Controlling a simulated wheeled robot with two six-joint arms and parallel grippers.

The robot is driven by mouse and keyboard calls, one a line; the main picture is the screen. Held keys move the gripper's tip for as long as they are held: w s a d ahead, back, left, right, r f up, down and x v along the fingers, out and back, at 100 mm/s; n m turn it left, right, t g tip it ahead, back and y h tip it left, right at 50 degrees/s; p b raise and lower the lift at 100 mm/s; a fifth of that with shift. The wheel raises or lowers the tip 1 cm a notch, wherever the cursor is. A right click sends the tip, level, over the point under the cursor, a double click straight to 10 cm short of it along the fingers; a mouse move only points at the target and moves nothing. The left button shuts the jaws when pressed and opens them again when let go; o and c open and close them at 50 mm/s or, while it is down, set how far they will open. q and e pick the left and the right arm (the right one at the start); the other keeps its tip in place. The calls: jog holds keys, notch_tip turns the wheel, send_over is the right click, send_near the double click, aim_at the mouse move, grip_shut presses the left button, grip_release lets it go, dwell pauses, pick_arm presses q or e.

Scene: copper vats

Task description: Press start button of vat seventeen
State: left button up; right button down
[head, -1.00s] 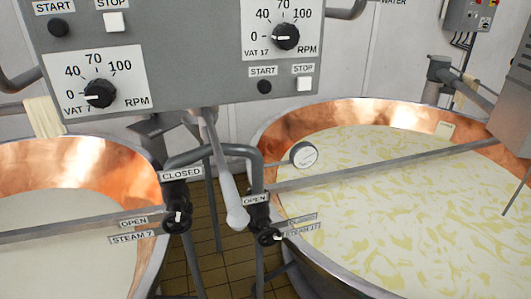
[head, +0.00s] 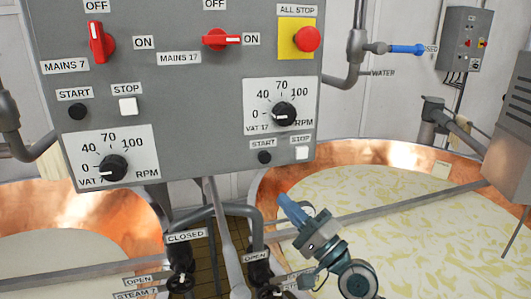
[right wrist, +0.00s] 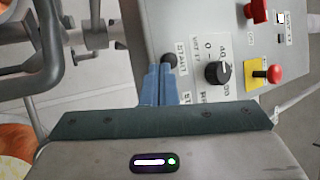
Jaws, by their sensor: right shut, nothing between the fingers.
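The vat seventeen start button (head: 264,157) is a small round black button under the VAT 17 dial (head: 283,115), at the lower right of the grey panel (head: 200,90). The white stop button (head: 301,153) is right of it. My right gripper (head: 284,203) is shut and empty, its blue fingers pointing up and left, below the panel's lower edge in the head view. In the right wrist view, the black start button (right wrist: 169,60) shows just beyond the blue fingertips (right wrist: 160,72). I cannot tell contact; a gap appears in the head view. My left gripper is out of view.
The vat 7 start button (head: 78,111) and dial (head: 112,167) are at the panel's left. The red all-stop button (head: 307,38) is at the upper right, beside the mains 17 switch (head: 220,39). Pipes and a copper vat (head: 400,160) lie below.

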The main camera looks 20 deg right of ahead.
jog(key=s+a+r+n+y, duration=0.1)
jog(key=s+r+y, duration=0.1)
jog(key=r, duration=0.4)
jog(key=shift+s, duration=0.9)
jog(key=shift+w, duration=0.1)
jog(key=b, duration=0.2)
send_near(265, 157)
jog(key=w+a+r, duration=0.1)
jog(key=a+r, duration=0.3)
jog(key=shift+w+d, duration=0.1)
jog(key=shift+w, duration=0.8)
jog(key=shift+w, duration=0.15)
jog(key=shift+w, duration=0.3)
